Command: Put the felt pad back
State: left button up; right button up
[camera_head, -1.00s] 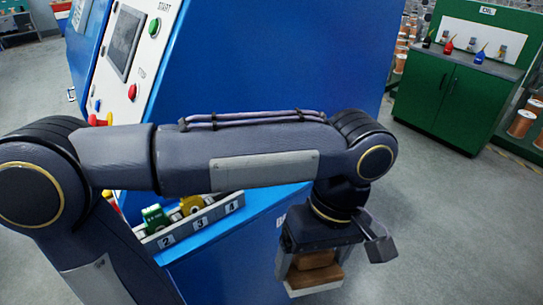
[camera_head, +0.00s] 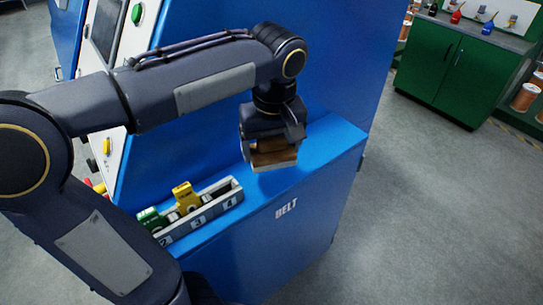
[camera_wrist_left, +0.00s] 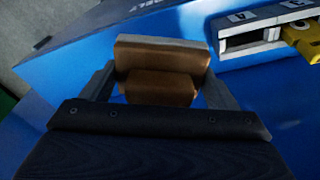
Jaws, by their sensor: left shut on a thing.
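The felt pad (camera_head: 274,155) is a brown block with a pale layer along one face. My left gripper (camera_head: 272,150) is shut on it and holds it over the blue ledge, to the right of the numbered rack (camera_head: 206,218). The left wrist view shows the brown block (camera_wrist_left: 163,53) between the two grey fingers. Whether the pad touches the ledge I cannot tell. The rack's slot 4 (camera_wrist_left: 250,40) looks empty. A yellow piece (camera_head: 186,198) is in slot 3 and a green piece (camera_head: 151,219) in slot 2. My right gripper is not in view.
The blue machine (camera_head: 290,255) is marked BELT, and its tall wall stands behind the ledge. A control panel with buttons is at the upper left. The grey floor to the right is clear.

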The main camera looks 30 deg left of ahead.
aim_at(271, 150)
pick_arm(q)
jog(key=w+f, duration=0.1)
jog(key=a+f, duration=0.1)
jog(key=w+f, duration=0.1)
jog(key=f, duration=0.1)
jog(key=shift+w+a, duration=0.3)
jog(key=f, duration=0.3)
jog(key=shift+w+a+f, duration=0.15)
jog(key=shift+w+f, duration=0.15)
jog(key=o, duration=0.9)
jog(key=r, duration=0.8)
jog(key=s+d+r, duration=0.1)
jog(key=r, duration=0.3)
jog(key=shift+p, duration=0.4)
jog(key=shift+f, duration=0.1)
